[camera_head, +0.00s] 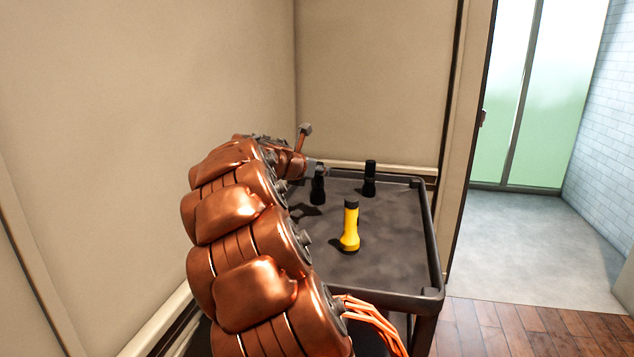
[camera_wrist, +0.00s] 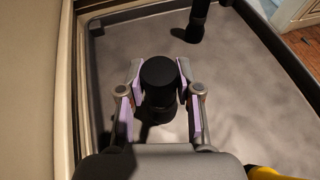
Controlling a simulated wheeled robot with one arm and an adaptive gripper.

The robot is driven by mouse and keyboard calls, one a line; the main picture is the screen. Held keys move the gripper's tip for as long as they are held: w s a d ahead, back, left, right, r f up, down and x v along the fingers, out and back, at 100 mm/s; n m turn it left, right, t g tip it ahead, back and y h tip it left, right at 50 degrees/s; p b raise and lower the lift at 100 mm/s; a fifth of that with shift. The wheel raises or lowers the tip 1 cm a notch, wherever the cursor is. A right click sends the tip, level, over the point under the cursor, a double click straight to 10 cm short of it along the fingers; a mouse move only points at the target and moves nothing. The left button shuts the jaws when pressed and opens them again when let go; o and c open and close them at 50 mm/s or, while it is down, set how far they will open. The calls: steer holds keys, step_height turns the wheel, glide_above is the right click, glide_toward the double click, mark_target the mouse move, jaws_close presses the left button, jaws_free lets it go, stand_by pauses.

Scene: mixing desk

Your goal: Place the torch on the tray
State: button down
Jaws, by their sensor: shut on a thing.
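A black torch (camera_head: 318,190) stands upright at the far left of the dark grey cart top (camera_head: 385,255). My gripper (camera_wrist: 160,80) is shut on this torch, with a finger on either side of its round end (camera_wrist: 159,71). I cannot tell whether the torch's base touches the surface. A second black torch (camera_head: 369,180) stands upright to its right, apart from my gripper; it also shows at the top of the wrist view (camera_wrist: 196,22). A yellow torch (camera_head: 350,228) with a black end stands nearer. No separate tray shows.
The cart top has a raised dark rim (camera_head: 432,240). Beige walls (camera_head: 370,80) stand close behind and to the left. The right and near parts of the cart top are clear. A doorway and wooden floor (camera_head: 530,325) lie to the right.

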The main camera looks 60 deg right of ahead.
mark_target(317, 180)
steer(key=shift+w+d+f, duration=0.1)
steer(key=shift+w+d, duration=0.2)
steer(key=shift+d, duration=0.1)
steer(key=shift+d+f, duration=0.1)
steer(key=shift+f, duration=0.25)
steer(key=shift+f+b, duration=0.45)
steer(key=shift+f, duration=0.9)
steer(key=shift+f, duration=0.1)
steer(key=c, duration=0.8)
jaws_free()
steer(key=p+v, duration=0.1)
steer(key=v, duration=1.1)
